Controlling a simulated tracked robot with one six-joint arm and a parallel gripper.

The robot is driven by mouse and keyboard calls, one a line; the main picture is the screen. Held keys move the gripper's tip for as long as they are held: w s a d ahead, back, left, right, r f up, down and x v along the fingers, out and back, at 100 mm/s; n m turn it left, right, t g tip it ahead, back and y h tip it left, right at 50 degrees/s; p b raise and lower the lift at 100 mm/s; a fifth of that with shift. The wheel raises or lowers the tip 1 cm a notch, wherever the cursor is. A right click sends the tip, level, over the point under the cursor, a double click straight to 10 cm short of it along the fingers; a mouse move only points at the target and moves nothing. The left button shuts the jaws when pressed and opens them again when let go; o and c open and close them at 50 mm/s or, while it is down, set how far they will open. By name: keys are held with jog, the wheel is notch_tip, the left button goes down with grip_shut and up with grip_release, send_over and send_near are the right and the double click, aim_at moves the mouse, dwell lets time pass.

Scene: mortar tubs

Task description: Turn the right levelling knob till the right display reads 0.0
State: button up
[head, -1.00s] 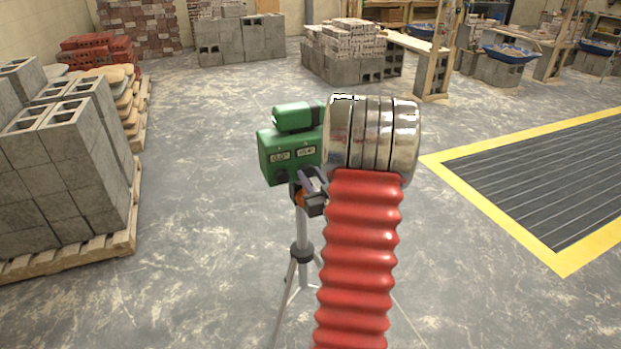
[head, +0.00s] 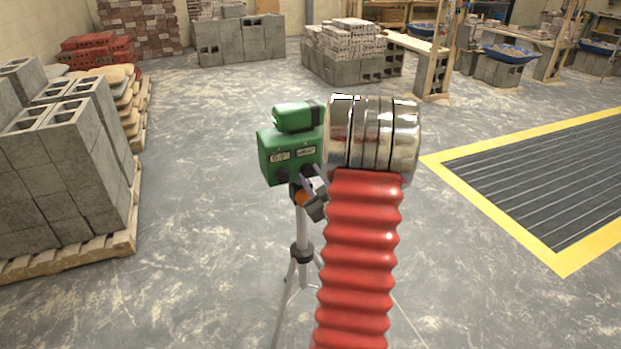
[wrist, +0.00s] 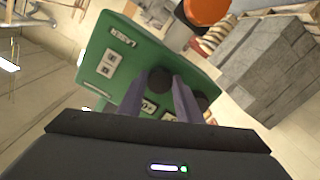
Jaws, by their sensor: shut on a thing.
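The green laser level (head: 268,150) stands on a tripod (head: 302,240) in the middle of the head view. Its front carries a left display (head: 279,156) and a right display (head: 306,151); the right one's digits are too small to read surely. In the wrist view the level (wrist: 100,40) appears turned around. My gripper (head: 313,188) is at the lower right of the level's face. In the wrist view its fingers are shut on the dark right levelling knob (wrist: 160,80). The left knob (wrist: 202,101) is just outside one finger. My arm hides the level's right side.
A pallet of grey blocks (head: 70,170) stands at the left. A yellow-edged floor grating (head: 560,180) lies at the right. More block stacks (head: 350,55) and workbenches are at the back. The floor around the tripod is clear.

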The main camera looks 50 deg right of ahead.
jog(key=n, duration=0.6)
jog(key=shift+w+a+n, duration=0.15)
jog(key=shift+w+n, duration=0.05)
jog(key=shift+n, duration=0.1)
jog(key=n, duration=0.6)
dwell(0.3)
jog(key=o, duration=1)
jog(key=shift+s, duration=0.1)
jog(key=shift+o, duration=0.2)
jog(key=shift+r, duration=0.1)
jog(key=shift+s, duration=0.1)
jog(key=shift+s+a, duration=0.15)
jog(key=shift+s, duration=0.4)
jog(key=v, duration=1.2)
jog(key=shift+a, duration=0.2)
